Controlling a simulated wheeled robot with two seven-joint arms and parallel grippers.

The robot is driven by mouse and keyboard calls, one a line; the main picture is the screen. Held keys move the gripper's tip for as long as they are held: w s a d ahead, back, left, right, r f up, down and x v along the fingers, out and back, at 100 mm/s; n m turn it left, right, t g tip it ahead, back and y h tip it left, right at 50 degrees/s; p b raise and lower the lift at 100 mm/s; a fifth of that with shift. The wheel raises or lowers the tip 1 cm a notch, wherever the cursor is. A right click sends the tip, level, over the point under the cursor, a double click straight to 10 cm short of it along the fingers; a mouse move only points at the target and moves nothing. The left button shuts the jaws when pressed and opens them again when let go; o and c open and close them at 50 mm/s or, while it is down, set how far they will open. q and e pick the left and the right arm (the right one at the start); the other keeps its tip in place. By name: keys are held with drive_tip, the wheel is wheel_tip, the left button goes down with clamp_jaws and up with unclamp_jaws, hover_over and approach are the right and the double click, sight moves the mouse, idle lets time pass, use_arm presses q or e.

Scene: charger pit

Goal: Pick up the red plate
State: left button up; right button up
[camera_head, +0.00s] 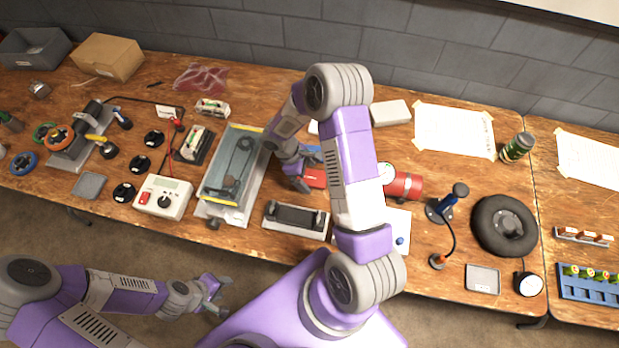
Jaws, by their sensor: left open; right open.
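The red plate (316,178) lies on the wooden workbench near its middle, and only part of it shows beside my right arm. My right gripper (303,175) is open and reaches down at the plate's left edge. Whether its fingers touch the plate cannot be told. My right arm covers the area to the right of the plate. My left gripper (222,291) is open and empty, out in front of the bench, away from the plate.
A framed glass-topped box (240,142) stands left of my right gripper. A grey bracket tray (295,220) lies in front of the plate. A blue piece (313,154) is just behind it. A red cylinder (406,186) lies to the right, past my arm.

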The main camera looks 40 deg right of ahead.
sight(306, 177)
drive_tip(key=shift+c, duration=0.3)
drive_tip(key=c, duration=1.1)
wheel_tip(306, 177, up, 10)
drive_tip(key=shift+r+p, duration=0.1)
drive_tip(key=shift+p, duration=0.95)
